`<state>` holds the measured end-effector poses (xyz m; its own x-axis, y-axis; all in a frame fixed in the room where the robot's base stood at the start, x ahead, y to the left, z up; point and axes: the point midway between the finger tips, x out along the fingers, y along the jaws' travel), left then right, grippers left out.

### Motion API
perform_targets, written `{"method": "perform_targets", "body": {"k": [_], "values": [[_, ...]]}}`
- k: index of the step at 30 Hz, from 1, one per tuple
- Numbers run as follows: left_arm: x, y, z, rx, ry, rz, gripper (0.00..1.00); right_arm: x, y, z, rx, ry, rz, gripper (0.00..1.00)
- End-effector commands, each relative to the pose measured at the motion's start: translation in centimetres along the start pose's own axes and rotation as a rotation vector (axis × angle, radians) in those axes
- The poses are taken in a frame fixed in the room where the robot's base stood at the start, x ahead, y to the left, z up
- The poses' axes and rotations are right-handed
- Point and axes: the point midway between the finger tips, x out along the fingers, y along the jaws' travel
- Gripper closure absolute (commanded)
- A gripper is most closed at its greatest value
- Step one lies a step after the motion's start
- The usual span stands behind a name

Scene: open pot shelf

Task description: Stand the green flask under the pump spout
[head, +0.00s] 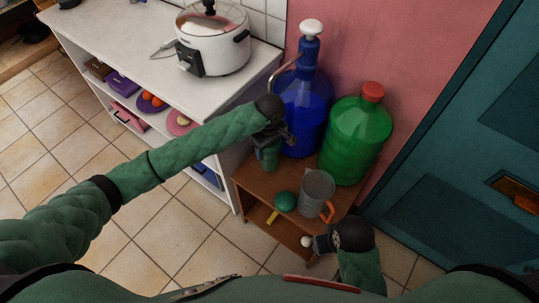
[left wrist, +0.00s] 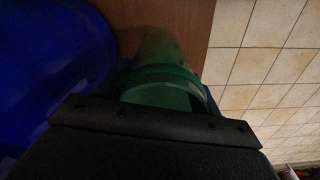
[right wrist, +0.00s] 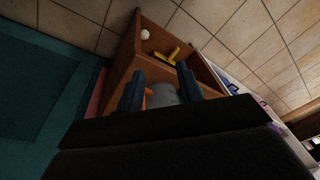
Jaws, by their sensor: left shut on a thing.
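The green flask (head: 268,158) is held by my left gripper (head: 274,138), just in front of the blue bottle, over the left part of the wooden shelf top. It also shows in the left wrist view (left wrist: 166,85), with the fingers mostly hidden. I cannot tell whether its base touches the board. The pump (head: 309,42) tops the big blue bottle (head: 304,110). Its thin spout (head: 283,72) bends left and down behind my left wrist, which hides the spout tip. My right gripper (right wrist: 160,88) is open and empty, low at the shelf's front right, pointing toward the mug.
A big green bottle (head: 356,140) with a red cap stands right of the blue one. A grey mug (head: 316,187) with an orange handle and a round dark green thing (head: 285,201) occupy the shelf front (head: 250,187). A white counter (head: 120,45) with a cooker (head: 213,45) stands left.

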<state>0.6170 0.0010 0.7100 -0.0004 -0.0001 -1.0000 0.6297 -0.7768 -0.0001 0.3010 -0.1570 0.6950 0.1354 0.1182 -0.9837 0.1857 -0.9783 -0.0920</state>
Motion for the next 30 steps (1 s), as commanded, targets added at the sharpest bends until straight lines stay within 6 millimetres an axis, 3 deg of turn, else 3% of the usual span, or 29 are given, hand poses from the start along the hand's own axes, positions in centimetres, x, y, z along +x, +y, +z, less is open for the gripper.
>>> {"method": "perform_targets", "body": {"k": [10, 14, 20, 30], "values": [[3.3, -0.2, -0.1, -0.001, 0.001, -0.004, 0.59, -0.3, 0.3, -0.1, 0.004, -0.007, 0.008, 0.64], [5.1, -0.2, -0.1, -0.001, 0.001, -0.003, 0.59, 2.3, 0.8, -0.6, 0.000, -0.012, 0.018, 0.64], [5.8, 0.1, -0.1, 0.000, 0.001, -0.002, 0.59, 4.1, 0.9, -0.7, 0.000, -0.013, 0.018, 0.64], [5.9, 0.1, -0.1, 0.000, 0.000, -0.002, 0.59, 4.2, 0.8, -0.7, 0.001, -0.012, 0.016, 0.64]]}}
